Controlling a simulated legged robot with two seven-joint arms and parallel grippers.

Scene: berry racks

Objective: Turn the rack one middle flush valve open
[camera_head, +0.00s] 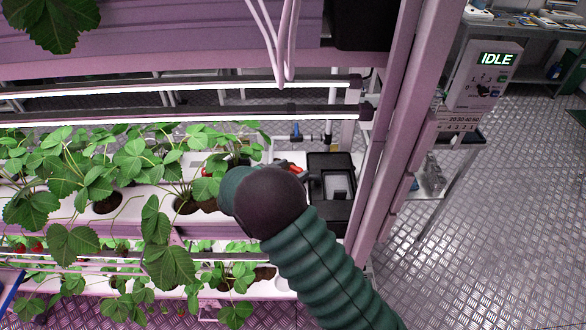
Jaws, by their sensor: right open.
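My right arm reaches in from the bottom right in a dark green ribbed sleeve. Its dark rounded end, with my right gripper (268,198), is in front of the right end of the rack's middle tier. The fingers are mostly hidden behind this end; the gripper is open. A small red part (292,168), perhaps the middle flush valve's handle, shows just above and beyond it. I cannot tell its turn position or whether the gripper touches it. My left gripper is out of view.
A black open box (331,165) sits right of the red part. Strawberry plants (130,160) fill the white channel to the left. A pink rack post (392,130) rises on the right. A grey panel reading IDLE (484,75) stands beyond, over open metal floor (490,210).

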